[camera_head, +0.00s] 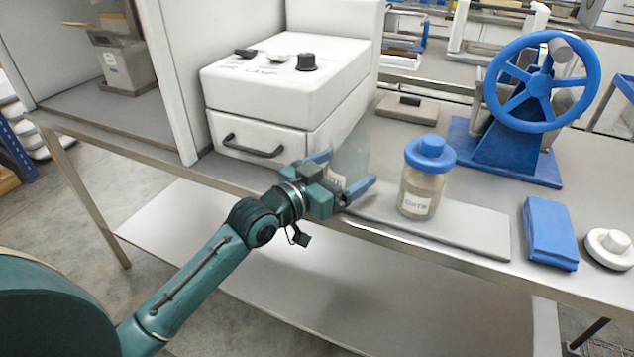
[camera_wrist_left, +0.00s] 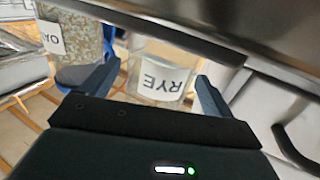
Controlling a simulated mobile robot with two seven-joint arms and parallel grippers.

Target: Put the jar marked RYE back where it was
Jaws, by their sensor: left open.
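The RYE jar (camera_head: 352,158) is clear glass and looks empty, with no lid seen. It stands upright at the left end of a pale flat board (camera_head: 470,229), its base partly hidden by my gripper. Its RYE label (camera_wrist_left: 164,78) appears upside down in the left wrist view. My left gripper (camera_head: 346,171) is open, its blue fingers on either side of the jar; I cannot tell whether they touch it. A jar marked OATS (camera_head: 421,186), with a blue lid and pale filling, stands on the board to the right; part of it shows in the left wrist view (camera_wrist_left: 78,42).
A blue hand-wheel machine (camera_head: 540,85) is at the back right. A folded blue cloth (camera_head: 550,234) and a white round knobbed piece (camera_head: 610,248) lie right of the board.

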